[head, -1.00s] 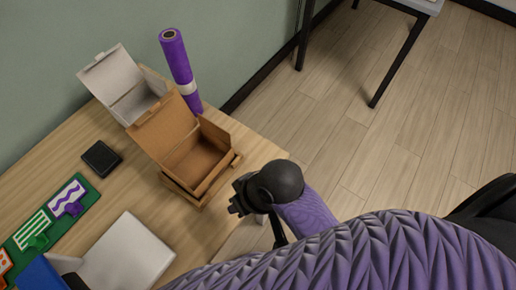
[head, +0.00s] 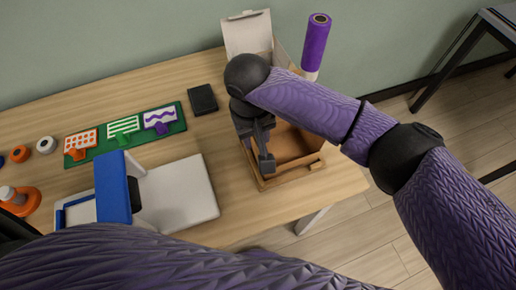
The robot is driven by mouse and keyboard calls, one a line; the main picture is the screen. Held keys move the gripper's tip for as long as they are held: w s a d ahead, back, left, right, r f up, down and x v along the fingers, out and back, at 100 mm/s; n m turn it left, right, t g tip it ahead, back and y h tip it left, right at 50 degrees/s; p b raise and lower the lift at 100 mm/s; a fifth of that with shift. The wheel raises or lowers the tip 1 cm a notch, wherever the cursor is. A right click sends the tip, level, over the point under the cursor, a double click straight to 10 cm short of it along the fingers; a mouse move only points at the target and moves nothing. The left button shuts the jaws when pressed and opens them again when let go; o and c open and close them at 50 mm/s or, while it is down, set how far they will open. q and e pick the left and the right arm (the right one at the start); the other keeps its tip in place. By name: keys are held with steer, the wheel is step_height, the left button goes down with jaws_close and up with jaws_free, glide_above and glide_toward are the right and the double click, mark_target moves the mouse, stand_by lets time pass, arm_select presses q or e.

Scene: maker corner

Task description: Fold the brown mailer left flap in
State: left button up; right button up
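The brown mailer (head: 291,145) stands open on the table, its inside partly visible to the right of my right gripper. My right gripper (head: 264,162) comes in from the right and points down over the mailer's left side, its fingertips near the left front corner. I cannot tell whether the fingers touch the cardboard or how far apart they are. The gripper and arm hide the mailer's left flap, most of its lid and its back. My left gripper is not in view.
A white open box (head: 247,35) and a purple roll (head: 315,45) stand behind the mailer. A black square item (head: 202,99), a green board (head: 105,150) with cards and a white-and-blue device (head: 180,195) lie left. Bare wood shows along the table's front right.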

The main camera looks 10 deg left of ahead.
mark_target(258, 149)
step_height(258, 149, down, 5)
steer(key=shift+d+b, duration=0.15)
steer(key=shift+b, duration=0.7)
steer(key=shift+w+f, duration=0.1)
steer(key=shift+f, duration=0.05)
jaws_close()
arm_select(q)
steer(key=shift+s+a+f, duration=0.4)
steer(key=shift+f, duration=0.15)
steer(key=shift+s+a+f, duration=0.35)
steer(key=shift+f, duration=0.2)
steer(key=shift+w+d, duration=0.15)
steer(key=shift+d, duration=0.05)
